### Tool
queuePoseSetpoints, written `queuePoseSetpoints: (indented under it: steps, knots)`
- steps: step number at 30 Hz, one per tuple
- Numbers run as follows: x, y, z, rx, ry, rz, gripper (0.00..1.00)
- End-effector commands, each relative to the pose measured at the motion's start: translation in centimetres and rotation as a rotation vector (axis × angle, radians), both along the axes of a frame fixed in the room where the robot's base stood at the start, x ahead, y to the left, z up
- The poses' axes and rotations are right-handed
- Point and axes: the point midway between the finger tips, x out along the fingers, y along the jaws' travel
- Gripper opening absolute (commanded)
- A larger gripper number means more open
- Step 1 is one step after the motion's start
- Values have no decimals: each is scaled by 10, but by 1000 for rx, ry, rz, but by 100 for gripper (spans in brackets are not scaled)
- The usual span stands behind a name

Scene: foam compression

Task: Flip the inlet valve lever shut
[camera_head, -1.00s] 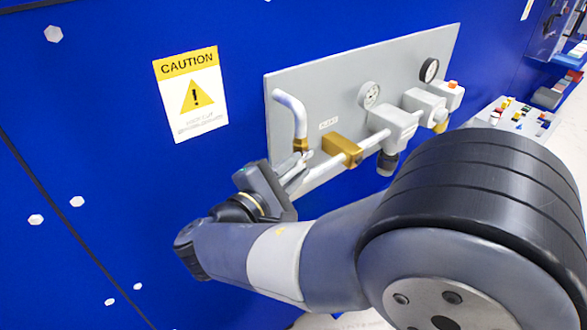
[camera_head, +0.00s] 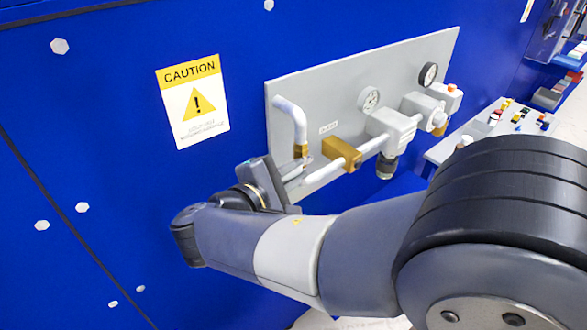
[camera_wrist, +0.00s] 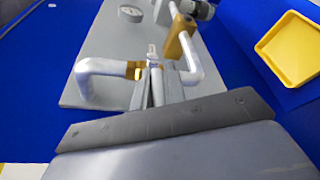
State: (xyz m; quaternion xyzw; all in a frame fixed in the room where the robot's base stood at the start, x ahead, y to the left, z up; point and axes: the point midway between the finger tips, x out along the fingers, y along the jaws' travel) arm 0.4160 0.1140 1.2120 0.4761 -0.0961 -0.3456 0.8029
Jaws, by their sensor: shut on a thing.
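A grey valve panel (camera_head: 295,83) is fixed to the blue wall, with a brass block (camera_head: 342,153) on its silver pipe. A bent pale pipe (camera_head: 290,112) with a brass fitting (camera_head: 301,151) stands left of the block. My gripper (camera_head: 303,173) is at the panel's lower left, just below the fitting. In the wrist view, my fingers (camera_wrist: 153,66) are shut on a small pale piece, apparently the valve lever (camera_wrist: 152,54). It sits between the brass fitting (camera_wrist: 135,70) and the brass block (camera_wrist: 179,38). Most of the lever is hidden by the fingers.
A gauge (camera_head: 369,99), a grey regulator (camera_head: 391,124) and another gauge (camera_head: 428,74) are farther right on the panel. A caution sign (camera_head: 192,102) is on the wall at left. A yellow tray (camera_wrist: 292,45) shows at the wrist view's right. A button console (camera_head: 500,125) stands at right.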

Motion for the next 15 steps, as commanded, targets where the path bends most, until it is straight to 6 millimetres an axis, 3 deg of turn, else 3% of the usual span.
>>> queuePoseSetpoints:
  steps: [8,9,15]
  knots:
    - [0,0,1,11,5,0,0]
    - [0,0,1,11,5,0,13]
    - [0,0,1,10,5,0,29]
